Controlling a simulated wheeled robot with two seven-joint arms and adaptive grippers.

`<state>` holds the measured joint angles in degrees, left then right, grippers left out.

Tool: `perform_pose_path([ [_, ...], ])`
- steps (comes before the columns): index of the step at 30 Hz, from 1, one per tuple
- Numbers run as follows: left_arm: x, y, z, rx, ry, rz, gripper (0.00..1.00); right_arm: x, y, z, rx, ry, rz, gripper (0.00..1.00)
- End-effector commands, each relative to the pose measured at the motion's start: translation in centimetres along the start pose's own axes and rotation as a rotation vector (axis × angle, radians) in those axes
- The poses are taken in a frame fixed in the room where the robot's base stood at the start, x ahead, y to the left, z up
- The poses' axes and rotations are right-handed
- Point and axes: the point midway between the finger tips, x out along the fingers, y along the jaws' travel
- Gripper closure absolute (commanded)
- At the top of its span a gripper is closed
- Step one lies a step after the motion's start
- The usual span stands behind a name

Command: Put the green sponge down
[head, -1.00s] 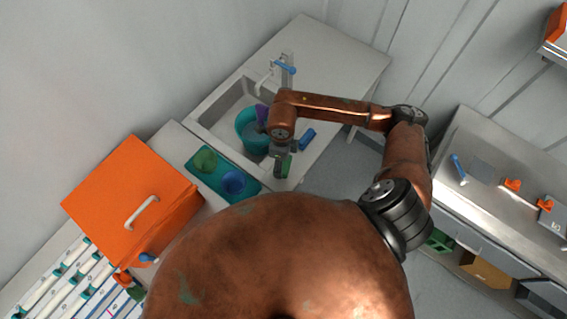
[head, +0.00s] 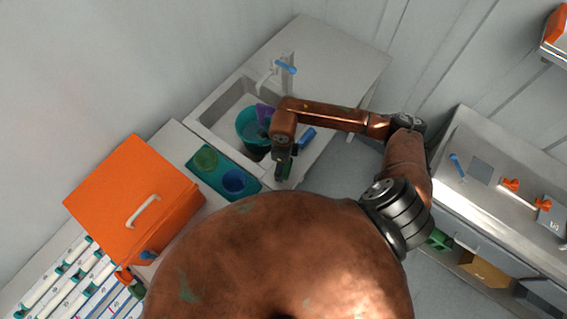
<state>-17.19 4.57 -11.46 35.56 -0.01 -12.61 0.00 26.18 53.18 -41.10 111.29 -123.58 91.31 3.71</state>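The green sponge (head: 288,168) shows as a small dark green patch at the front edge of the sink counter (head: 330,62). My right gripper (head: 282,160) points down right beside it, and the wrist above covers part of both. The fingers are small and dark here, so I cannot tell whether they hold the sponge or are apart from it. My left gripper is not in view.
A teal bucket (head: 245,128) with a purple item (head: 264,114) stands in the sink (head: 212,112). A teal tray (head: 197,168) holds a green cup (head: 206,159) and a blue cup (head: 233,181). A blue object (head: 307,137) lies right of my wrist. An orange box (head: 120,190) stands left.

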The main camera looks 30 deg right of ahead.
Motion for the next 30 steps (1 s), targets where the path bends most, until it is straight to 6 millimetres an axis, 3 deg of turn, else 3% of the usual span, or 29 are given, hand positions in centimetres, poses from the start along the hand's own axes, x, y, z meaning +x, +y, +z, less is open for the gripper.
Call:
perform_pose_path([
  [14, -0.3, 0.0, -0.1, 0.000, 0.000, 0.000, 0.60, -0.8, -0.1, 0.1, -0.001, -0.002, -0.002, 0.18],
  [30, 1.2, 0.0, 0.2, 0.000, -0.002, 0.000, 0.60, -10.8, -0.1, 0.1, -0.001, -0.001, -0.002, 0.18],
])
